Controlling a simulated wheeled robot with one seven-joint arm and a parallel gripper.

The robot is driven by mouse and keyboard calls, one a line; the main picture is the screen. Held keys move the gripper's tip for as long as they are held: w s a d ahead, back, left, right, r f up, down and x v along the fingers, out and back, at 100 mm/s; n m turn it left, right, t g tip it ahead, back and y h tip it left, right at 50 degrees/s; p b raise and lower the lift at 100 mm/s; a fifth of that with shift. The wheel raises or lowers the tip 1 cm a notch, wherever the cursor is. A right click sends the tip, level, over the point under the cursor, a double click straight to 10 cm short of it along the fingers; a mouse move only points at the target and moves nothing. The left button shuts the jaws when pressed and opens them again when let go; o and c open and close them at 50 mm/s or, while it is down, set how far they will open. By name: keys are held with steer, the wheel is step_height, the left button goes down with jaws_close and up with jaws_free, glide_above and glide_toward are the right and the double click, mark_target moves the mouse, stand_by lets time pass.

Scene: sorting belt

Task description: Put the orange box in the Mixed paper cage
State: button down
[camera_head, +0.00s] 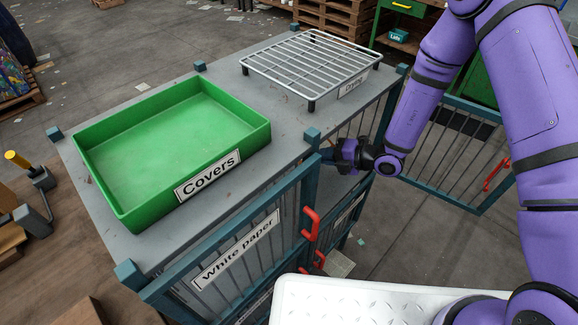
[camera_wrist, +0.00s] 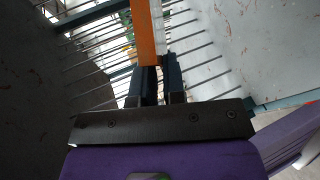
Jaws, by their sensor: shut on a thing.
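The orange box (camera_wrist: 144,38) shows in the wrist view as a narrow upright strip, orange with a pale side. My gripper (camera_wrist: 160,78) is shut on its near end, with a dark finger on each side. Metal bars and grey panels surround the box in that view. In the head view my wrist reaches into the cage (camera_head: 376,112) under the drying rack, and the fingertips and box are hidden there. No label reading Mixed paper is legible; a white label on a lower door is too oblique to read.
A green Covers tray (camera_head: 100,187) and a wire drying rack (camera_head: 300,62) stand on the grey cage top (camera_head: 190,80). The White paper door (camera_head: 235,250) with red handles is at front. A barred door (camera_head: 455,150) stands open at right. My purple arm spans the right side.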

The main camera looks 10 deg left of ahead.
steer(key=shift+w+a+f, duration=0.1)
steer(key=shift+w+a, duration=0.35)
steer(key=shift+w, duration=0.05)
steer(key=shift+f, duration=4.85)
steer(key=c, duration=1.4)
jaws_free()
steer(key=shift+o, duration=0.2)
steer(key=shift+v, duration=3.95)
